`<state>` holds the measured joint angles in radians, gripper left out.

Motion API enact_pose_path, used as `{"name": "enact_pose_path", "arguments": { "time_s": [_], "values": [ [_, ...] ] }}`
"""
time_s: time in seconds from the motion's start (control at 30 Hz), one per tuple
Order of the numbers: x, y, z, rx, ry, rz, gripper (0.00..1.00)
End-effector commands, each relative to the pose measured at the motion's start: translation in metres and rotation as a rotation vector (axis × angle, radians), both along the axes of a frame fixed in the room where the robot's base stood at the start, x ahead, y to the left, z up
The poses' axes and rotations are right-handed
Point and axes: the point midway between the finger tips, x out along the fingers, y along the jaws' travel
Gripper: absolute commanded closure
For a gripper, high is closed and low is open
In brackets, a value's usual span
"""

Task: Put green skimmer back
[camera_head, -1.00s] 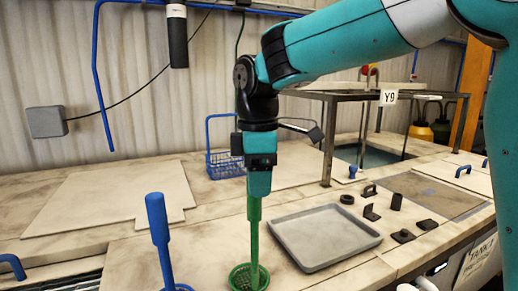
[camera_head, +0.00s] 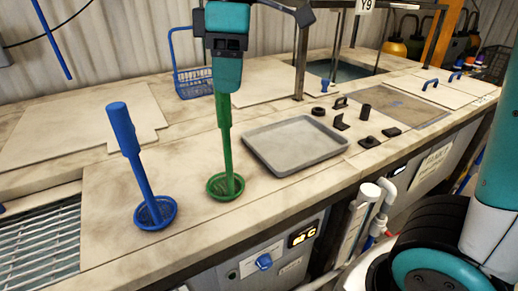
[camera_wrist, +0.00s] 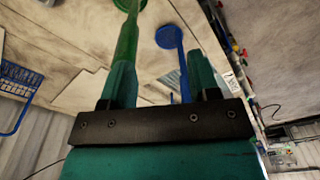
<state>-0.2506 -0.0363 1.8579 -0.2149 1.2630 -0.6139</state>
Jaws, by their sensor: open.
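The green skimmer (camera_head: 224,130) stands nearly upright, its round mesh bowl down on the pale counter between the blue skimmer and the grey tray. My gripper (camera_head: 226,88) is at the top of its handle and hides the handle's upper end. In the wrist view my gripper (camera_wrist: 158,72) has its two teal fingers apart. The green handle (camera_wrist: 128,40) lines up with the left finger, and I cannot tell whether they touch. The blue skimmer (camera_head: 139,170) leans slightly to the left on the counter.
A grey tray (camera_head: 296,146) lies right of the green skimmer, with small dark parts (camera_head: 368,142) beyond it. A blue wire basket (camera_head: 194,82) stands behind. A metal frame (camera_head: 301,60) rises at the back. A grating (camera_head: 40,250) is at the front left.

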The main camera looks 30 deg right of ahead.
Motion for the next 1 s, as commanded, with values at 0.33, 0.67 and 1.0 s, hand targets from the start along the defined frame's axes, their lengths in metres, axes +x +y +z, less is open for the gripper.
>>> {"name": "enact_pose_path", "arguments": {
  "time_s": [0.33, 0.67, 1.0],
  "values": [
    [-0.132, 0.031, -0.102, 0.251, 0.097, -0.368, 0.44],
    [-0.154, 0.035, -0.116, 0.293, 0.131, -0.44, 0.44],
    [-0.153, 0.034, -0.115, 0.292, 0.131, -0.438, 0.44]
  ]
}}
